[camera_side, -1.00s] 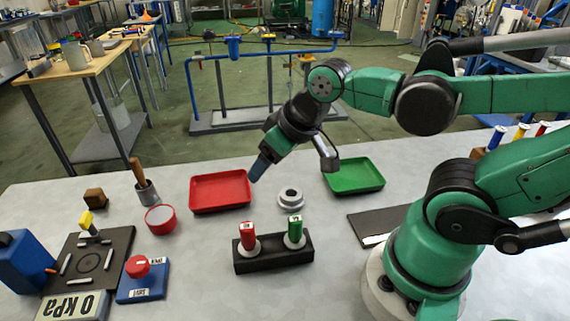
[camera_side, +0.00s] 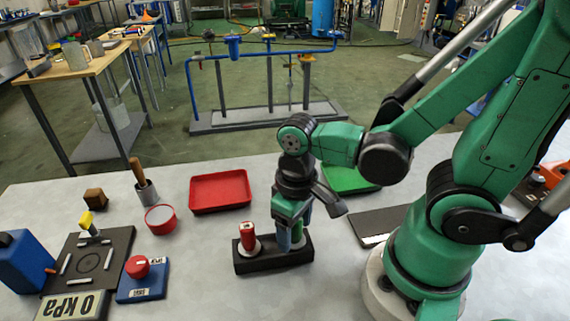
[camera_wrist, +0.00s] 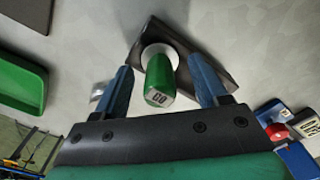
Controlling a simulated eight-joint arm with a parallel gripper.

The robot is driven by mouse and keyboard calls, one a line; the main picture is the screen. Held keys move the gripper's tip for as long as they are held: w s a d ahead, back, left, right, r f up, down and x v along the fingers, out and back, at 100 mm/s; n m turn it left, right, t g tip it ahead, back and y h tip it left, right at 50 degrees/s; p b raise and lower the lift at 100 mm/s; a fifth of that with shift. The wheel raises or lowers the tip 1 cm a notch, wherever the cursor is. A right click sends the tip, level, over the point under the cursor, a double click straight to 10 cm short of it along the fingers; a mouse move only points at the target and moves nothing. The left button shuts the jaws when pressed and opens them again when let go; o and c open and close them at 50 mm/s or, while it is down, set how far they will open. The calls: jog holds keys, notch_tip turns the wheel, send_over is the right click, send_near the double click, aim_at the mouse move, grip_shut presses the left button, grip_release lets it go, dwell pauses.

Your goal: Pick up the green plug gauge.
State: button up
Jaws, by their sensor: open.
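The green plug gauge (camera_wrist: 160,78) stands in the black holder (camera_side: 272,262), with a white collar around its base in the wrist view. My gripper (camera_wrist: 160,66) is open, with one blue finger on each side of the gauge and a visible gap to both. In the side view my gripper (camera_side: 291,236) is low over the right end of the holder and hides most of the green gauge. The red plug gauge (camera_side: 248,238) stands upright in the left end of the same holder.
A red tray (camera_side: 220,192) lies behind the holder, and a green tray (camera_side: 345,180) is partly hidden behind my arm. A dark flat plate (camera_side: 375,225) lies to the right. A red round dish (camera_side: 160,218) and a blue box with a red button (camera_side: 142,280) are to the left.

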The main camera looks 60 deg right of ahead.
jog(key=shift+f, duration=0.35)
grip_shut()
jog(key=shift+r, duration=0.1)
dwell(0.3)
